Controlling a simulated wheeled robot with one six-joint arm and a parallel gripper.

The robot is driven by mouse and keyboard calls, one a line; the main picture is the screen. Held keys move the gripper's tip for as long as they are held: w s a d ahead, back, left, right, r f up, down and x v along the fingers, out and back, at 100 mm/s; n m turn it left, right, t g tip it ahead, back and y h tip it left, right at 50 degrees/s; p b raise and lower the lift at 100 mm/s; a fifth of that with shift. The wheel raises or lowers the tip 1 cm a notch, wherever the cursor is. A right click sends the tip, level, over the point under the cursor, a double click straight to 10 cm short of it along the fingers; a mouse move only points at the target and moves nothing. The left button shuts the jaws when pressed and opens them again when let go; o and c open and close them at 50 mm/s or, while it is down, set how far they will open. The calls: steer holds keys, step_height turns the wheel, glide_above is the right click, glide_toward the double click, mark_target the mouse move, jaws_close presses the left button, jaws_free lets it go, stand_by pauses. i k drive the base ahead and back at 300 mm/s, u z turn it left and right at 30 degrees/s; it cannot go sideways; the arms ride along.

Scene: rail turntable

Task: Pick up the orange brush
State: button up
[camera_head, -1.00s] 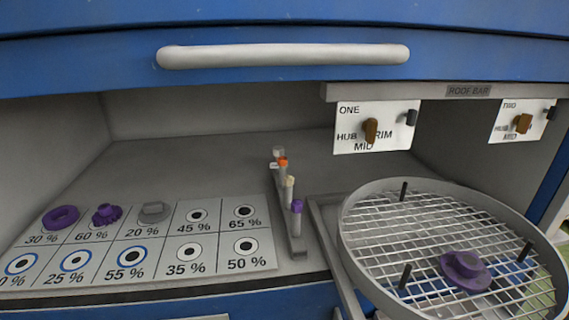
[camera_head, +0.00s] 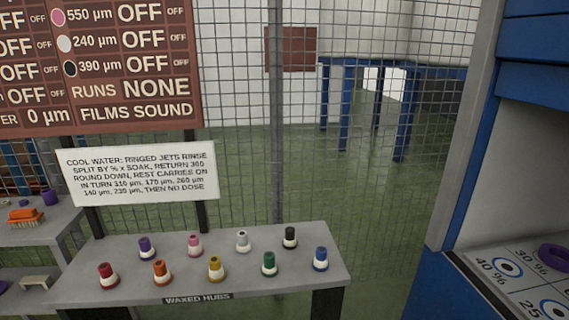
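An orange brush (camera_head: 24,215) lies on a grey shelf top (camera_head: 50,232) at the far left edge of the head view. It looks like a low block with bristles underneath, and it is small in the picture. My gripper is not in view.
A grey table labelled WAXED HUBS (camera_head: 90,290) carries several coloured hubs. A purple cup-like thing (camera_head: 50,197) stands right of the brush. A wire mesh fence (camera_head: 360,170) rises behind. The blue cabinet (camera_head: 440,285) stands at right. A sign (camera_head: 138,174) hangs above the table.

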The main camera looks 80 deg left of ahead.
mark_target(20, 218)
steer(key=u, duration=4.5)
steer(key=i, duration=2.05)
steer(key=z, duration=0.45)
